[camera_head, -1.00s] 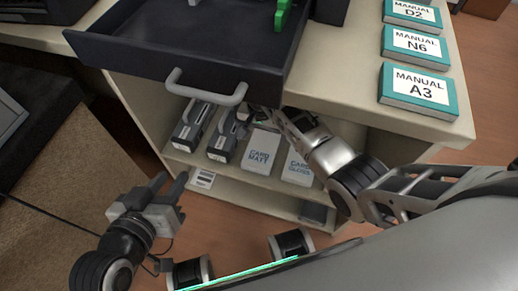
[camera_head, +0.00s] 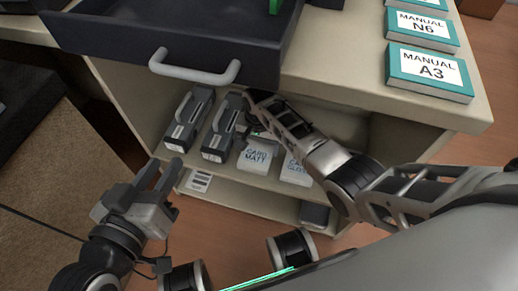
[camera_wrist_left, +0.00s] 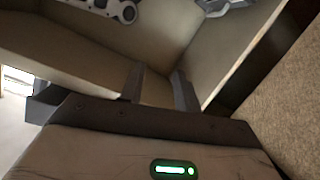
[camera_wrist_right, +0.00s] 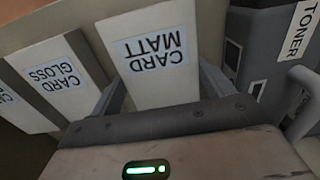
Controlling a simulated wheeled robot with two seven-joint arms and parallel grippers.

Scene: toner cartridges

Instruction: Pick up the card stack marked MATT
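In the right wrist view the stack (camera_wrist_right: 155,52) appears upside down. My right gripper (camera_wrist_right: 160,76) is open with one finger along each side of the stack. I cannot tell whether the fingers touch it. In the head view its fingers are hard to make out. My left gripper (camera_head: 163,168) is open and empty in front of the cabinet. Its fingers (camera_wrist_left: 157,88) stand apart in the left wrist view.
The card stack marked GLOSS (camera_head: 297,170) stands beside MATT. Two dark toner cartridges (camera_head: 188,118) (camera_head: 224,127) are on its other side. An open drawer (camera_head: 165,40) with a handle (camera_head: 195,72) overhangs the shelf. Manuals (camera_head: 430,72) lie on the top.

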